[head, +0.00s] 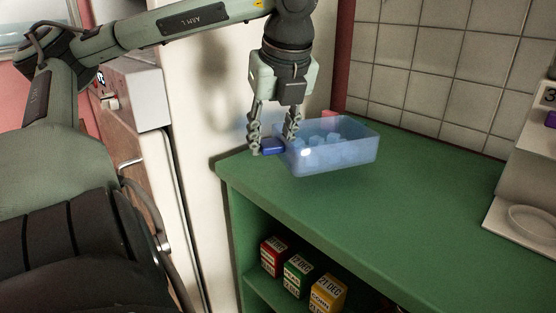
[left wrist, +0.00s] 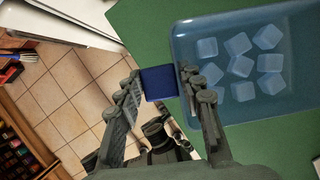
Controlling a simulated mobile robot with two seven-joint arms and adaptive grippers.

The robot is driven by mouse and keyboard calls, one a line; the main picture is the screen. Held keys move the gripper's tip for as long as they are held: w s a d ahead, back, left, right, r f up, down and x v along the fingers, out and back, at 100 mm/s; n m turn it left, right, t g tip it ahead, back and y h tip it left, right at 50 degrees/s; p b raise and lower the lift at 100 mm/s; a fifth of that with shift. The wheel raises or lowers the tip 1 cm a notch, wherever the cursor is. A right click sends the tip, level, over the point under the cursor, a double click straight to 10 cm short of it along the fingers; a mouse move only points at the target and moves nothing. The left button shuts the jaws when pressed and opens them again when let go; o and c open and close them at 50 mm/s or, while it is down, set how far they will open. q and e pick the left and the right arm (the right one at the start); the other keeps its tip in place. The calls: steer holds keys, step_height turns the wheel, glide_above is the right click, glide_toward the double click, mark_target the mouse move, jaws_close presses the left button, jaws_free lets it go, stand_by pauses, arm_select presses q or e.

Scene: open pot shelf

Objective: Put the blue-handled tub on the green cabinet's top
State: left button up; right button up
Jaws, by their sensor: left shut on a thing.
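The tub (head: 340,155) is a translucent blue box with several pale cubes inside. Its dark blue handle (head: 272,147) sticks out to the left. My left gripper (head: 272,141) points down and is shut on this handle. In the left wrist view the handle (left wrist: 159,84) sits between the two fingers, with the tub (left wrist: 240,70) to the right. The tub is over the green cabinet's top (head: 400,200), near its left end; I cannot tell whether it touches the surface. My right gripper is not in view.
Below the top, an open shelf holds a red box (head: 274,257), a green box (head: 297,275) and a yellow box (head: 328,293). A tiled wall (head: 430,70) stands behind. A pale stand (head: 530,190) is at the right. The middle of the top is clear.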

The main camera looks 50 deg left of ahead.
mark_target(281, 152)
arm_select(q)
steer(key=shift+w+d+f, duration=0.3)
steer(key=shift+w+d, duration=0.05)
steer(key=shift+d, duration=0.25)
step_height(281, 152, down, 3)
steer(key=shift+f, duration=0.55)
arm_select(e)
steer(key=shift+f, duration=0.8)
arm_select(q)
steer(key=o, duration=1.2)
steer(key=shift+o, duration=0.2)
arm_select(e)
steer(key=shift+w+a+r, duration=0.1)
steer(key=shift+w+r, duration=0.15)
arm_select(q)
steer(key=v, duration=1.2)
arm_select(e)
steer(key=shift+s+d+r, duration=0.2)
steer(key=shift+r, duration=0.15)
